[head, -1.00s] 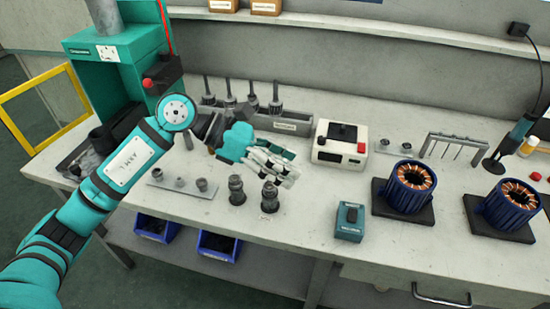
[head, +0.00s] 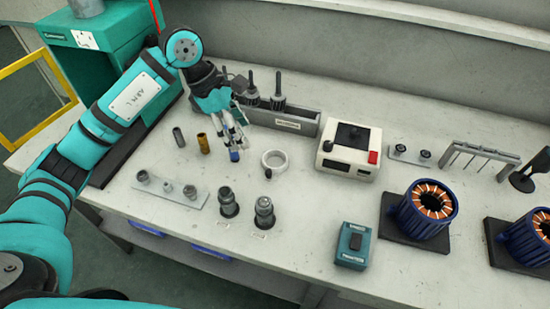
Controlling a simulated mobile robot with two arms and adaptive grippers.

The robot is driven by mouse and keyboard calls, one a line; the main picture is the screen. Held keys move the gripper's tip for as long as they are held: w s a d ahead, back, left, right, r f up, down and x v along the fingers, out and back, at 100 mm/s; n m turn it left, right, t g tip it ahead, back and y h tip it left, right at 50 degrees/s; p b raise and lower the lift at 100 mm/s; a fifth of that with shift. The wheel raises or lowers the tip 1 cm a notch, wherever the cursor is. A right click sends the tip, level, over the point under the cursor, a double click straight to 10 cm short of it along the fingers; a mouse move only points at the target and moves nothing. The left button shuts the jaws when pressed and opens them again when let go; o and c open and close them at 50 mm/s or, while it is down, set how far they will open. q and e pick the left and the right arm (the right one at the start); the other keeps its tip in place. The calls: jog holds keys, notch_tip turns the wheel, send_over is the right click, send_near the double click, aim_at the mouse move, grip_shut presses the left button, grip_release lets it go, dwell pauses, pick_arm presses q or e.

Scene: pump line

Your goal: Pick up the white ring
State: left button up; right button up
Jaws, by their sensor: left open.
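The white ring (head: 265,164) lies on the workbench, left of the white box with a black top. My left gripper (head: 237,145) is open and points down toward the bench. Its fingertips are just left of and slightly behind the ring, apart from it. A small blue part (head: 235,156) shows right below the fingertips; I cannot tell whether they touch it. My right gripper is not in view.
A brass sleeve (head: 203,143) and a grey sleeve (head: 179,137) stand left of the gripper. Two dark fittings (head: 264,212) stand in front of the ring. The white box (head: 348,152) is to its right, and a grey rack (head: 285,122) is behind.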

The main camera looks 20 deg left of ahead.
pick_arm(q)
send_near(268, 169)
jog(key=f, duration=0.1)
jog(key=p+x, duration=0.1)
jog(key=x, duration=0.2)
jog(key=shift+w+a+f, duration=0.1)
jog(key=shift+w+f, duration=0.05)
jog(key=shift+w, duration=0.05)
jog(key=shift+f, duration=0.15)
jog(key=shift+d+f+p, duration=0.3)
jog(key=shift+d+p, duration=0.05)
jog(key=shift+p, duration=0.05)
jog(key=x, duration=0.1)
jog(key=p+x, duration=0.1)
jog(key=x, duration=0.1)
jog(key=shift+s+d+f, duration=0.1)
jog(key=shift+d+f, duration=0.1)
jog(key=shift+d, duration=0.1)
jog(key=shift+d+f, duration=0.1)
jog(key=shift+f, duration=0.25)
jog(key=c, duration=1)
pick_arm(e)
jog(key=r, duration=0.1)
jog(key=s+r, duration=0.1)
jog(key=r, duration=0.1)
